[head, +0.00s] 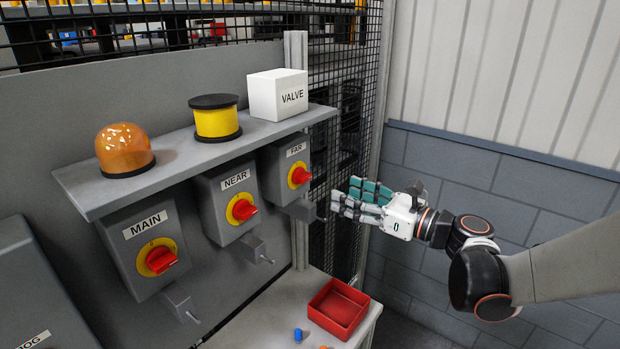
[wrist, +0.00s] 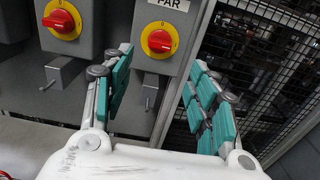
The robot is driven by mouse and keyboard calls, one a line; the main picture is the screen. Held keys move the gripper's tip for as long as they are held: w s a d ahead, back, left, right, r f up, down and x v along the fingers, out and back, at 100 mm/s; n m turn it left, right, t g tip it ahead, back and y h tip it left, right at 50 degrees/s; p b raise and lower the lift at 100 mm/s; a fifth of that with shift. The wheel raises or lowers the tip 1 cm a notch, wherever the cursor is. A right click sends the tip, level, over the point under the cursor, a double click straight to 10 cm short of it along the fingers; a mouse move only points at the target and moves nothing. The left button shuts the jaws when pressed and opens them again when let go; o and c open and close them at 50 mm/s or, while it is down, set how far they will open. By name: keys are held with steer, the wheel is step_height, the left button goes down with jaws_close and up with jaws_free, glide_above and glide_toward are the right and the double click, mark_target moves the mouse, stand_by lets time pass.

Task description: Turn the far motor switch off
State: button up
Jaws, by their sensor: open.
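The far switch is a red knob on a yellow disc (head: 299,176), on a grey box labelled FAR at the right end of the row. It also shows in the wrist view as the far switch knob (wrist: 159,41), ahead and between the fingers. My gripper (head: 345,200) is open and empty, to the right of the far switch and apart from it. In the wrist view its green-padded fingers (wrist: 160,95) are spread wide. The NEAR switch (head: 242,209) and MAIN switch (head: 158,258) sit to the left on their own boxes.
A shelf (head: 190,160) above the boxes holds an orange beacon (head: 125,148), a yellow spool (head: 217,120) and a white VALVE box (head: 278,95). A red tray (head: 338,309) sits on the ledge below. A mesh fence (head: 345,110) stands behind my gripper. Small brackets stick out under the boxes.

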mark_target(307, 179)
steer(key=x, duration=1.1)
steer(key=shift+w+a+b, duration=0.25)
steer(key=shift+a+b, duration=0.05)
steer(key=shift+b, duration=0.05)
steer(key=c, duration=1.1)
